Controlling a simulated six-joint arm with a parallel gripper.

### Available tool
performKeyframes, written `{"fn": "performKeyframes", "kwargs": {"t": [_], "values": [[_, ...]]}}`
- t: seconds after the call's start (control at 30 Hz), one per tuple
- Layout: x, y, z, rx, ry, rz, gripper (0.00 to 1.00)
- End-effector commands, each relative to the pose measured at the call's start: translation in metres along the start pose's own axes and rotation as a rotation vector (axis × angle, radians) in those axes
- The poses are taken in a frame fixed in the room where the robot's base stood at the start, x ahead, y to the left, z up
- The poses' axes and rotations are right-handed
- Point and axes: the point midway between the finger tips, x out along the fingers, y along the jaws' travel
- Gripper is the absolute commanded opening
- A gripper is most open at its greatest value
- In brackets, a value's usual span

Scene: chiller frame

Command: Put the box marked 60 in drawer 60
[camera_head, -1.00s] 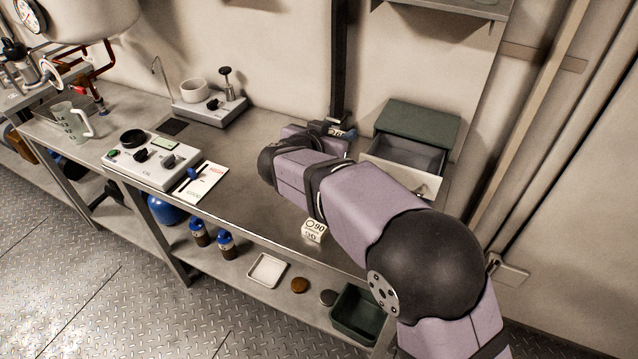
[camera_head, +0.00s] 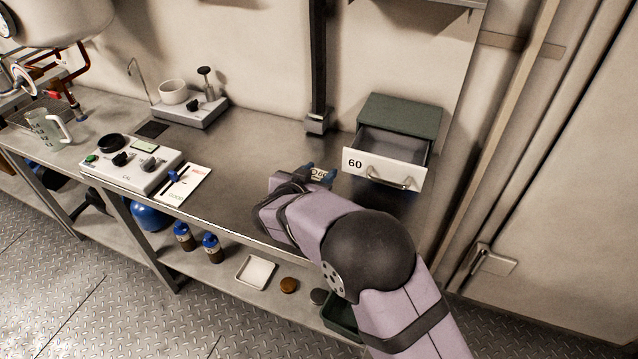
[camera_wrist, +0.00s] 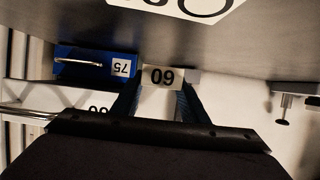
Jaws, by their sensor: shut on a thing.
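A small pale box marked 60 (camera_wrist: 161,76) is held between the two fingers of my gripper (camera_wrist: 158,92), with its label inverted in the wrist view. In the head view my gripper (camera_head: 319,172) holds this box (camera_head: 318,175) low over the bench, left of and in front of drawer 60. Drawer 60 (camera_head: 382,170) has a white front with a bar handle and is pulled out of a green cabinet (camera_head: 400,115). The part of its inside that shows looks empty. Its white front also shows in the wrist view (camera_wrist: 60,92), at the left.
A blue front marked 75 (camera_wrist: 85,66) shows beside the box in the wrist view. A large white labelled thing (camera_wrist: 185,8) is cut off at the top. A post foot (camera_head: 318,123) stands left of the cabinet. A control box (camera_head: 130,165) and card (camera_head: 185,185) lie left.

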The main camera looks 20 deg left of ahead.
Motion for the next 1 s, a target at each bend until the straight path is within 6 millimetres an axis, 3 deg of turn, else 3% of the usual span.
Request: {"fn": "performKeyframes", "kwargs": {"t": [0.33,0.77,0.8,0.83,0.87,1.0], "values": [[0.014,0.000,0.033,-0.004,-0.001,0.000,0.19],[0.015,0.000,0.037,-0.001,0.000,0.000,0.19],[0.015,0.000,0.037,0.000,0.000,0.000,0.47],[0.015,0.000,0.037,0.000,0.000,0.000,0.54],[0.015,0.000,0.037,-0.001,0.000,0.000,0.59],[0.015,0.000,0.037,-0.001,0.000,0.000,0.59]]}}
